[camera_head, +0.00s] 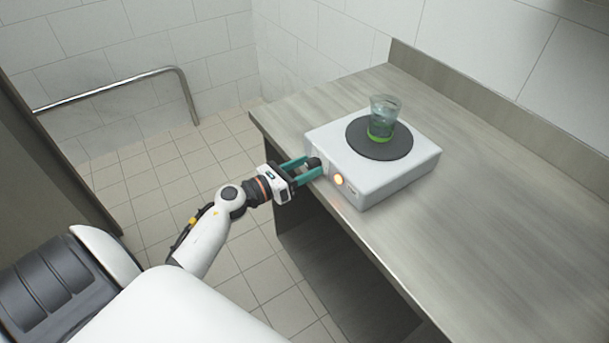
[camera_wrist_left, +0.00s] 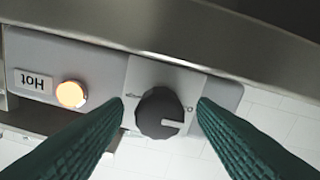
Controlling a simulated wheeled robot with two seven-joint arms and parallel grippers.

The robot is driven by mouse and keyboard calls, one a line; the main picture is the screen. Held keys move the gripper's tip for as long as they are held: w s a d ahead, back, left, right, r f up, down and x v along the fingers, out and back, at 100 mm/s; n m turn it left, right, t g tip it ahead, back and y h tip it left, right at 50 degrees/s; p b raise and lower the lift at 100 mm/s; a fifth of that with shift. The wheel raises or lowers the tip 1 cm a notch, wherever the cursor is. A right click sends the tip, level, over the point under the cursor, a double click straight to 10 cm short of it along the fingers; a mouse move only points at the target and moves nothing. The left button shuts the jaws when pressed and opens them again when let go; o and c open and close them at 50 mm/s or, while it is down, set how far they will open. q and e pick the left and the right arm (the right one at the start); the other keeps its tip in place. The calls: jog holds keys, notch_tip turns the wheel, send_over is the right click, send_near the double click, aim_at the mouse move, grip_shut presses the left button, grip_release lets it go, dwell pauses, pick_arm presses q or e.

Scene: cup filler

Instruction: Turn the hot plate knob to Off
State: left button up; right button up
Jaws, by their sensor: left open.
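The white hot plate (camera_head: 398,172) stands on the counter and has a round dark heating disc (camera_head: 362,138). Its dark knob (camera_head: 314,163) is on the front face at the left end. In the left wrist view the knob (camera_wrist_left: 156,113) has a pale pointer mark near its lower right edge. Small marks beside the knob are too small to read. My left gripper (camera_head: 311,168) is open at the knob, its teal fingers on either side. A gap shows between knob and fingers in the wrist view, so they look apart. My right gripper is not in view.
An orange light (camera_head: 338,179) glows beside the knob, next to a "Hot" label (camera_wrist_left: 33,83). A glass cup (camera_head: 384,118) with a green base stands on the disc. The counter (camera_head: 480,210) is clear to the right. A metal rail (camera_head: 110,88) is on the left wall.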

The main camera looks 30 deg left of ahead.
pick_arm(q)
jog(key=shift+s+a+f+m, duration=0.15)
jog(key=shift+s+f+m, duration=0.15)
jog(key=shift+m, duration=0.5)
jog(key=b+v, duration=0.4)
jog(key=v, duration=0.8)
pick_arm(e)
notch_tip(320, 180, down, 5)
pick_arm(q)
jog(key=s+f+n+g+y+p, duration=0.2)
jog(key=f+n+y, duration=0.1)
jog(key=f+n, duration=0.9)
jog(key=s+d+f+n+g+y+p, duration=0.1)
jog(key=f+n+y, duration=0.3)
jog(key=f+n, duration=0.8)
jog(key=shift+s+f+g+p, duration=0.65)
jog(key=shift+s+f+g, duration=0.2)
jog(key=shift+f, duration=1.95)
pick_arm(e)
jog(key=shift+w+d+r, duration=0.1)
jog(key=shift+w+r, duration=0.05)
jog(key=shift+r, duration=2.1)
pick_arm(q)
jog(key=shift+d, duration=0.1)
